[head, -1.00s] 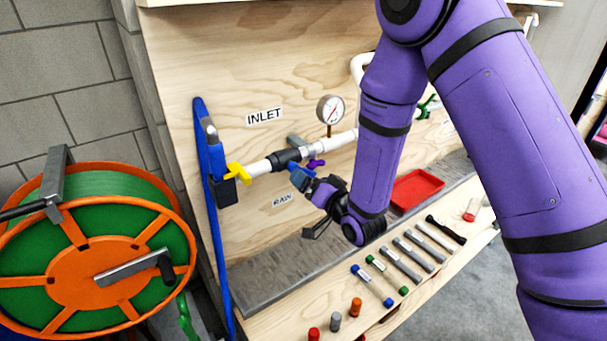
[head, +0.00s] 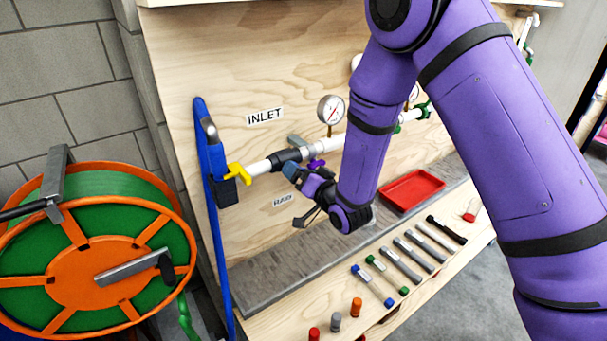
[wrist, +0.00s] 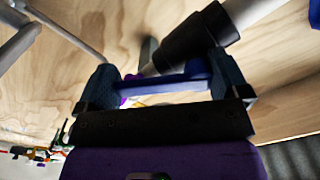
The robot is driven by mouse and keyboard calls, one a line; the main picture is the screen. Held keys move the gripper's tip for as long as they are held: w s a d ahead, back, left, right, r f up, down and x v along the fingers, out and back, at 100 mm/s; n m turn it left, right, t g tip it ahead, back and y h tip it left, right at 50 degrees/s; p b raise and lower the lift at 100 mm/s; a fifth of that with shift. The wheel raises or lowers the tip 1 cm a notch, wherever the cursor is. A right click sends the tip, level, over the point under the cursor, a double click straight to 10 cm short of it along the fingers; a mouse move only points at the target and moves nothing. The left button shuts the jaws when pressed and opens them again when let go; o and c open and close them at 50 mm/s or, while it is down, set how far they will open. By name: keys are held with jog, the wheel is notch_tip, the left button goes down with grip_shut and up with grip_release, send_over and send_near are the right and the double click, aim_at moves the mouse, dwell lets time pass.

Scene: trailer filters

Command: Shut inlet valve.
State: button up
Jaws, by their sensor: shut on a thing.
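The inlet line is a white pipe (head: 258,168) on the plywood board, under the INLET label (head: 264,117). A dark grey valve body (head: 291,156) sits on it and also shows in the wrist view (wrist: 190,40). A blue handle bar (wrist: 180,86) lies across between my fingers beside this body. My gripper (wrist: 165,85) is shut on the blue handle, one finger at each end of it. In the head view my gripper (head: 293,173) is just below the valve body, and the handle is largely hidden by it. The exact handle angle cannot be told.
A yellow handle (head: 238,173) and blue hose (head: 211,190) are left of the valve. A red tray (head: 412,190) and several tools lie on the bench below. A hose reel (head: 95,255) stands left.

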jog(key=m, duration=0.2)
jog(key=shift+s+a+f+m, duration=0.2)
jog(key=shift+f+m, duration=0.1)
jog(key=shift+m, duration=0.1)
jog(key=shift+s+a+f+m, duration=0.1)
jog(key=shift+s+a+m, duration=0.2)
jog(key=shift+m, duration=1.05)
jog(key=shift+s+a+f+m, duration=0.15)
jog(key=shift+a+m, duration=0.3)
jog(key=shift+m, duration=0.95)
jog(key=shift+s+a+f+m, duration=0.1)
jog(key=shift+s+a+m, duration=0.2)
jog(key=shift+m, duration=1.05)
jog(key=shift+a, duration=0.1)
jog(key=o, duration=0.9)
jog(key=v, duration=1.1)
jog(key=shift+w, duration=0.1)
